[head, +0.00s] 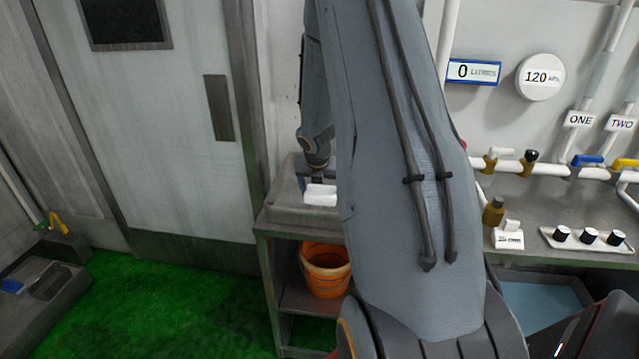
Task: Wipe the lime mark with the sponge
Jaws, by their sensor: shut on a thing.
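My gripper (317,181) points down over the grey basin-like top (285,211) of the stand beside the door. It is shut on a white block (320,196), which looks like the sponge. The block is at or just above the grey surface; I cannot tell whether it touches. My large grey arm hides the right part of this top. I cannot make out the lime mark in this view.
An orange bucket (326,272) stands on the shelf below. Right of my arm is a bench (540,200) with pipes, valves and a tray of black knobs (588,240). A low trough (45,285) lies at far left. The green floor (150,305) is clear.

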